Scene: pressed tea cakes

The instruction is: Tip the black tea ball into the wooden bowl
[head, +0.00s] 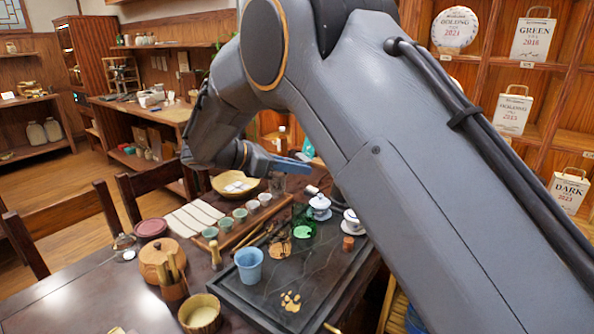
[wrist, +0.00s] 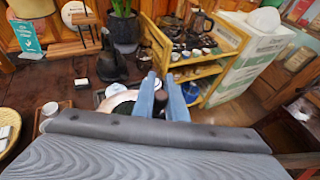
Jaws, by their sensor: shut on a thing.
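My gripper (head: 292,165) is held over the far part of the tea table. In the wrist view its two blue-grey fingers (wrist: 161,95) are shut on a small dark thing (wrist: 160,103), mostly hidden; I cannot tell what it is. A round wooden bowl (head: 200,314) with a pale inside stands at the near edge, well below and left of my gripper. A wider yellowish bowl or basket (head: 222,190) holding white pieces is nearer, left of my gripper. I cannot make out a black tea ball for certain.
A dark tea tray (head: 262,298) carries a blue cup (head: 249,266), a green glass vessel (head: 302,222) and lidded white cups (head: 319,206). Several small cups stand on a wooden strip. A lidded wooden pot (head: 158,259) and a tool holder (head: 174,288) stand left. My arm hides the right.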

